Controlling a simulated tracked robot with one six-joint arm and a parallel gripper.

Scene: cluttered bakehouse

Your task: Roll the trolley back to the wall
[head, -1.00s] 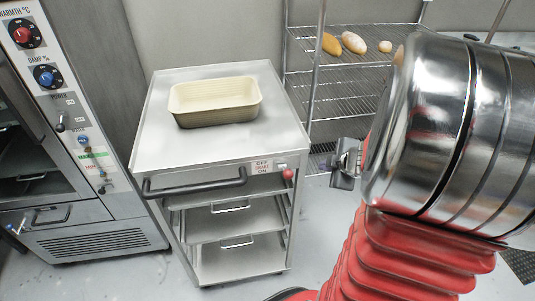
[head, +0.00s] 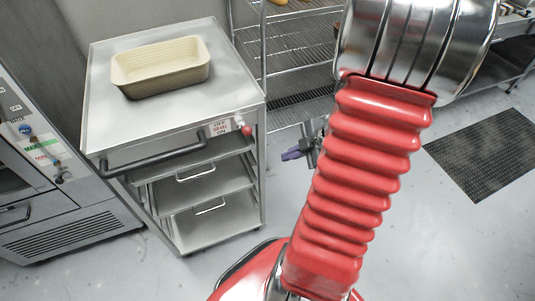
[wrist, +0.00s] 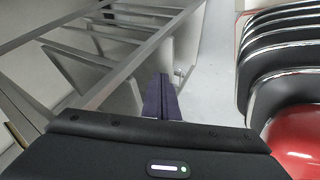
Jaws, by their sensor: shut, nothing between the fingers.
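The steel trolley (head: 95,100) stands at the left in the head view, with a black push handle (head: 180,158) along its near edge. A brake lever with a red knob (head: 247,130) sits at its near right corner beside an OFF/BRAKE/ON label (head: 220,128); the lever slants downward. A cream loaf tin (head: 160,82) rests on the top. My gripper (head: 289,155), with purple fingers, is right of the trolley and below the knob, apart from both. The wrist view shows the fingers (wrist: 162,97) together and empty, beside a steel frame that I cannot identify surely.
A wire rack (head: 290,50) stands behind and right of the trolley. An oven-like cabinet (head: 75,225) with controls is at its left. A dark floor mat (head: 485,150) lies at the right. Grey floor is open in front of the trolley.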

